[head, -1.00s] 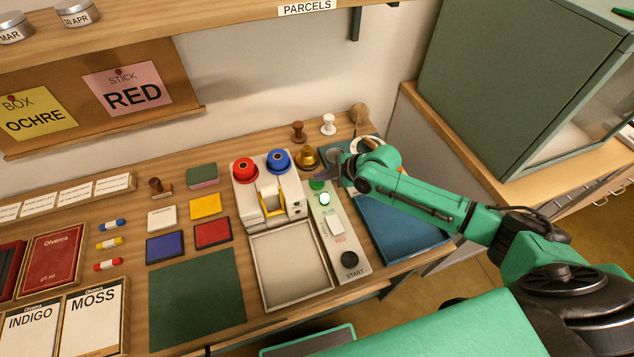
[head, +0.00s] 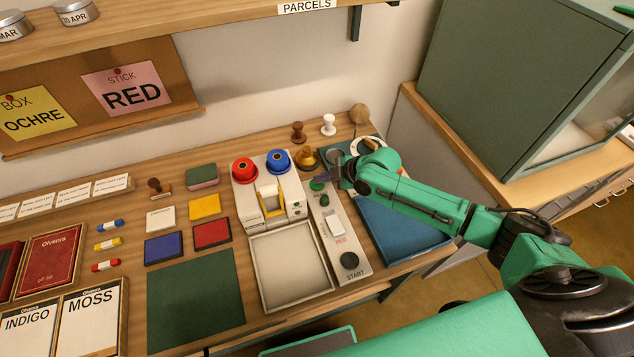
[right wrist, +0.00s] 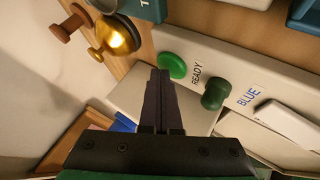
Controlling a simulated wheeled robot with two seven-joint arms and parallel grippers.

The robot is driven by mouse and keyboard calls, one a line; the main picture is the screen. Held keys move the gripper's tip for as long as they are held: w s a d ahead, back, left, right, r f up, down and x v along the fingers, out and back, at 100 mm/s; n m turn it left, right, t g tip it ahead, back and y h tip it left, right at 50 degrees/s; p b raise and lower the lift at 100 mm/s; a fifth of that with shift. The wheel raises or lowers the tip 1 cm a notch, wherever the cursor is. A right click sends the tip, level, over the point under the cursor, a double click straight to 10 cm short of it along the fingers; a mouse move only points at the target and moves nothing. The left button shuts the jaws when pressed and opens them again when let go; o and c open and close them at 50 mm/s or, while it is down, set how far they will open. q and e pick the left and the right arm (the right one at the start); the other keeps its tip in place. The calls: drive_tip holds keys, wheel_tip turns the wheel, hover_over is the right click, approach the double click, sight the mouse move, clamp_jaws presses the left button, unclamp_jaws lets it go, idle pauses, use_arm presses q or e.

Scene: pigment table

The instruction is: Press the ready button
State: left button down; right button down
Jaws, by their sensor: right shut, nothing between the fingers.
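The green round button (head: 317,185) sits at the far end of the long grey control panel (head: 352,239). In the right wrist view, the button (right wrist: 174,66) is a flat green disc beside the printed word READY. A dark green dome (right wrist: 215,94) stands on the other side of that word; it also shows unlit in the head view (head: 325,199). My right gripper (head: 324,178) is shut and empty. Its fingertips (right wrist: 160,73) are right at the button's edge in the wrist view; I cannot tell whether they touch it. My left gripper is not in view.
A white slider (head: 337,226) and a black START knob (head: 349,260) are further down the panel. The machine with red (head: 244,169) and blue (head: 278,161) pots stands left of it. A brass pot (head: 308,158) is behind.

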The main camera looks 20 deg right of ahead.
sight(321, 184)
drive_tip(key=shift+r+p, duration=0.6)
drive_tip(key=shift+r, duration=0.25)
wheel_tip(321, 184, up, 6)
drive_tip(key=p, duration=0.5)
